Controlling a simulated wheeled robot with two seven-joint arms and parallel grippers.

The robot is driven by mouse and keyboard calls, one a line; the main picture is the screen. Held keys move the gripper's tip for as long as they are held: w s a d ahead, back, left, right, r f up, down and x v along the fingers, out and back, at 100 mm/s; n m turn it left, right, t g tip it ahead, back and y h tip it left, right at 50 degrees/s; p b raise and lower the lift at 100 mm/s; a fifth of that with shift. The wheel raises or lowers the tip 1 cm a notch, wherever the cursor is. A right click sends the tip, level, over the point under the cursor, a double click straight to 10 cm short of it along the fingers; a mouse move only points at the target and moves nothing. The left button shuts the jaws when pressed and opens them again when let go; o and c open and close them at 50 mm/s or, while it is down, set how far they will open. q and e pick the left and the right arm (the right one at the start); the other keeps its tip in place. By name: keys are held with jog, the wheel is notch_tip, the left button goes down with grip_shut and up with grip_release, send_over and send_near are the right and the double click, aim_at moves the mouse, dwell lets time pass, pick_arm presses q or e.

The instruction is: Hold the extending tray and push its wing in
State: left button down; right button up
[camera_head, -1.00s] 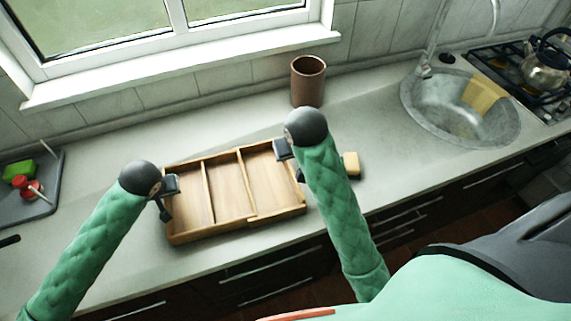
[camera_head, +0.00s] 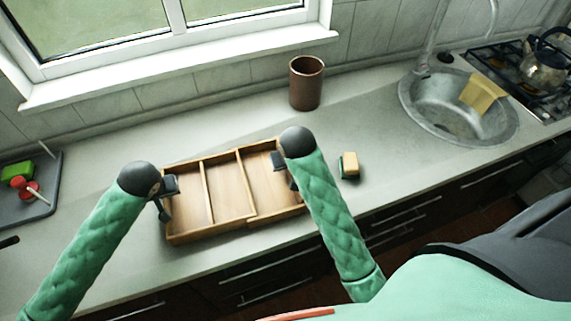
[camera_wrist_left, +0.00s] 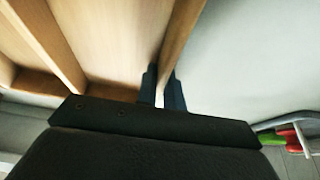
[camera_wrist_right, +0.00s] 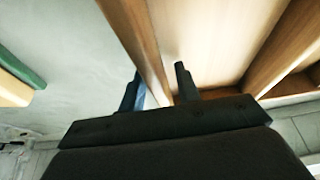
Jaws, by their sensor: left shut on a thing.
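The wooden extending tray (camera_head: 231,190) lies on the counter, with three compartments showing. Its right-hand section, the wing (camera_head: 262,181), overlaps the rest with a step in the front wall. My left gripper (camera_head: 167,198) is shut on the tray's left wall; the left wrist view shows this wall (camera_wrist_left: 182,40) between the fingers. My right gripper (camera_head: 291,176) is at the wing's right end. In the right wrist view its fingers (camera_wrist_right: 158,88) are apart, one on each side of the end wall (camera_wrist_right: 135,35), with a gap on the inner side. My right arm hides part of that end.
A brown cup (camera_head: 306,83) stands behind the tray to the right. A yellow and green sponge (camera_head: 350,165) lies right of my right gripper. A grey dish tray (camera_head: 40,200) is at the far left. The sink (camera_head: 430,112) and stove are at the right.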

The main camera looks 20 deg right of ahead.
aim_at(260, 174)
jog(key=shift+c, duration=0.2)
grip_shut()
jog(key=a, duration=0.8)
jog(key=shift+w+a, duration=0.15)
jog(key=shift+w, duration=0.05)
jog(key=shift+o, duration=0.2)
grip_release()
jog(key=v, duration=0.7)
jog(key=shift+r, duration=0.2)
jog(key=shift+s, duration=0.1)
